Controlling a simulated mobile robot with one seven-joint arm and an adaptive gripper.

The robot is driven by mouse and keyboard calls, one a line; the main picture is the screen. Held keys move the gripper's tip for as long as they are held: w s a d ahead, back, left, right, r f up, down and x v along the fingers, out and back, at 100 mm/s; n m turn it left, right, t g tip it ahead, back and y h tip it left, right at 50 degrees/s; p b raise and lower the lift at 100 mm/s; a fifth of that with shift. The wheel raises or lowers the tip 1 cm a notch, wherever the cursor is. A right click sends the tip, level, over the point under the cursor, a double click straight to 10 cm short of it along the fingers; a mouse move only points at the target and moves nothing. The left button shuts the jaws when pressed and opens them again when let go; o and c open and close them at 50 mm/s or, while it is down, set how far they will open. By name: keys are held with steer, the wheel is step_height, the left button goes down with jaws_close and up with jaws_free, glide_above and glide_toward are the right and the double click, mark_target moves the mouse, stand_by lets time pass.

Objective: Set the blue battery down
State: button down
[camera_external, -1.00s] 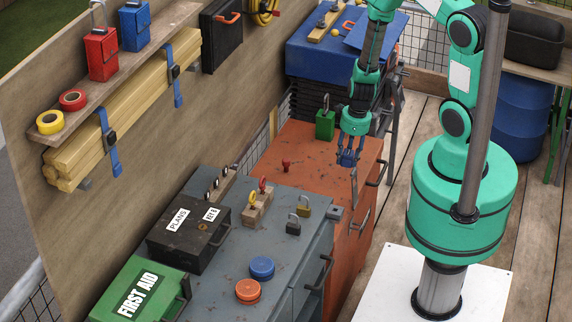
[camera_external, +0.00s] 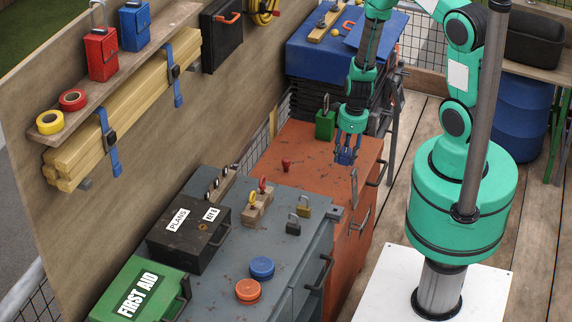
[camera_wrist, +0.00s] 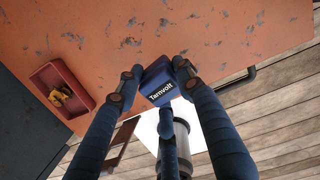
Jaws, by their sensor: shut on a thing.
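The blue battery (camera_wrist: 157,87), a small block with "Tamvolt" on its side, is held between the fingers of my gripper (camera_wrist: 153,80) in the wrist view. In the external view my gripper (camera_external: 347,150) points down with the battery (camera_external: 346,157) between its fingertips. It is over the right part of the orange cabinet top (camera_external: 310,145). I cannot tell exactly how far the battery is above that surface. Parts of the battery are hidden by the fingers.
The wrist view shows a red tray (camera_wrist: 64,88) with a yellow item inside. The orange surface around the battery is mostly clear.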

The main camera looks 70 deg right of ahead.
steer(key=w+d+r+n+p, duration=0.25)
steer(key=w+d, duration=0.35)
steer(key=w, duration=0.7)
step_height(320, 180, up, 2)
steer(key=n+g, duration=0.1)
steer(key=n, duration=0.3)
glide_above(298, 135)
steer(key=shift+d+r, duration=0.1)
steer(key=shift+r, duration=0.1)
steer(key=shift+f+b, duration=0.4)
steer(key=shift+f, duration=2.7)
steer(key=shift+f+b, duration=0.35)
steer(key=shift+f, duration=1.55)
